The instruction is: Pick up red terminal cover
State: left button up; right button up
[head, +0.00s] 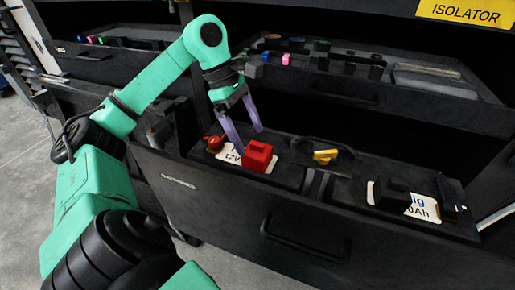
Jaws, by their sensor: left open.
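The red terminal cover (258,156) is a small red block with a raised top. It sits in the open battery drawer, beside a white label reading "12V" (228,153). My left gripper (245,140) reaches down from above with its two purple fingers apart. The fingertips are just above and to the left of the red cover, and I cannot tell whether they touch it. Nothing shows between the fingers. My right gripper is not in the picture.
A smaller red piece (213,142) lies left of the fingers. A yellow piece (325,156) sits on the drawer's middle. Black blocks and a white label (422,208) are at the right. An upper drawer (345,75) holding small coloured parts overhangs behind.

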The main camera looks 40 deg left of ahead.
aim_at(254, 142)
pick_arm(q)
jog(key=shift+d+f, duration=0.25)
jog(key=shift+f, duration=0.3)
jog(key=x, duration=0.4)
jog(key=shift+w+d+f+b, duration=0.15)
jog(key=shift+w+f+b, duration=0.15)
jog(key=shift+b, duration=0.1)
jog(key=shift+r, duration=0.1)
jog(key=c, duration=1.3)
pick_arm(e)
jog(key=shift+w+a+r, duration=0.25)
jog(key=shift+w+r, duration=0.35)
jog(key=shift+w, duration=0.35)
pick_arm(q)
jog(key=shift+r, duration=0.1)
